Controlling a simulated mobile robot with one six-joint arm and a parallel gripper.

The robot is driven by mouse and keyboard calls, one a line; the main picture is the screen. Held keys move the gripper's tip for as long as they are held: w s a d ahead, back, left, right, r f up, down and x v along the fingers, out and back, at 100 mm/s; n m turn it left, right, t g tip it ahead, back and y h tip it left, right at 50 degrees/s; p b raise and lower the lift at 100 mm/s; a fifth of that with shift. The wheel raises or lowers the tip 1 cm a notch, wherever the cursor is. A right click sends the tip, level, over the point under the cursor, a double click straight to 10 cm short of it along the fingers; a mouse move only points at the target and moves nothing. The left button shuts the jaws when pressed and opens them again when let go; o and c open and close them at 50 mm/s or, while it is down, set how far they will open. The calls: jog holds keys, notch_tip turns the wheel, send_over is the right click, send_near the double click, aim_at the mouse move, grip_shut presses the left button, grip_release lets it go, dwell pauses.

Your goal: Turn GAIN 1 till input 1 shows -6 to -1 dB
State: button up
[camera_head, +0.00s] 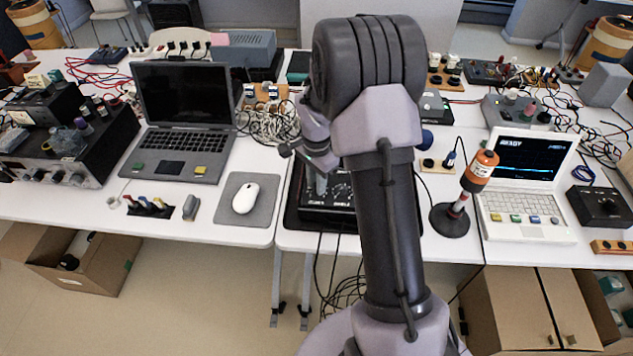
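A black panel box (327,218) with small white markings lies in a black tray at the front of the table, in the middle of the view. My arm covers its right part. The GAIN 1 knob and its label cannot be made out. My gripper (321,185) points down over the box's back left part, small and partly behind my arm; its fingers are too unclear to tell open from shut, or whether they touch a knob. A white laptop (522,205) on the right has a dark screen with "READY" and a cyan trace; no dB value is readable.
An orange-topped microphone (480,171) on a round black stand is close right of my arm. A dark laptop (182,118) and a white mouse (246,198) on a grey mat (231,211) lie left. Cables and small devices crowd the back.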

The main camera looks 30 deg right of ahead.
jog(key=o, duration=0.3)
jog(key=shift+o, duration=0.2)
notch_tip(320, 180, up, 17)
jog(key=p, duration=0.6)
jog(key=shift+r+p, duration=0.2)
jog(key=shift+p, duration=0.1)
